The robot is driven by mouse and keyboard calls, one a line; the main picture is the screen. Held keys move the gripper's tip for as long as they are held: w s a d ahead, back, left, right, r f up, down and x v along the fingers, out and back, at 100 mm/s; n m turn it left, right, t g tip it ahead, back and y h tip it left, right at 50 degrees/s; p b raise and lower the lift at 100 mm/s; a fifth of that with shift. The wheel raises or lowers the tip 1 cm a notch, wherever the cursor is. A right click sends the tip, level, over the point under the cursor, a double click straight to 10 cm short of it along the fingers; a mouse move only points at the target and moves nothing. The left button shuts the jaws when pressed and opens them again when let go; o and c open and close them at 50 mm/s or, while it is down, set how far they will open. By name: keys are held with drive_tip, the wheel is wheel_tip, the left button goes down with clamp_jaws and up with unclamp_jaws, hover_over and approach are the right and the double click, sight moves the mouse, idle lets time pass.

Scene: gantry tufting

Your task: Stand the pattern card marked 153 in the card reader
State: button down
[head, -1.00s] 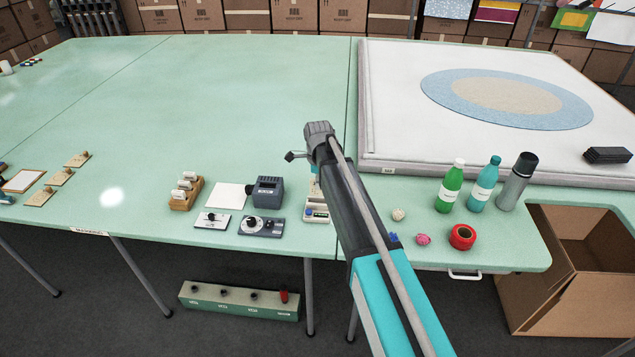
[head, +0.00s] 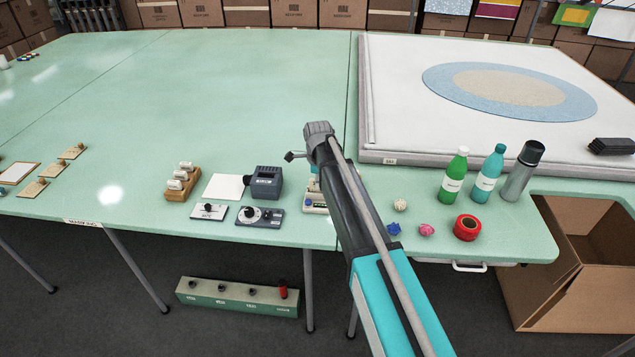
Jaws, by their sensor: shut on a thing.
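A dark blue-grey box (head: 266,183) with a slotted top stands near the table's front edge, left of my arm; it looks like the card reader. Its label is too small to read. A wooden rack (head: 176,195) to its left holds several upright pieces with white labels. Several flat tan cards (head: 50,172) lie at the left. No number 153 can be read anywhere. My arm reaches in from the lower right, and its wrist is right of the box. My gripper is hidden behind the arm, so its fingers and anything in them do not show.
A dial unit (head: 259,217), a switch plate (head: 207,212) and a white sheet (head: 224,187) lie around the box. Bottles (head: 454,177), a red roll (head: 467,228) and small balls stand right of my arm. The table (head: 220,90) is clear behind.

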drive_tip(key=shift+f, duration=0.2)
idle(0.3)
drive_tip(key=c, duration=0.6)
unclamp_jaws()
drive_tip(key=shift+o, duration=0.2)
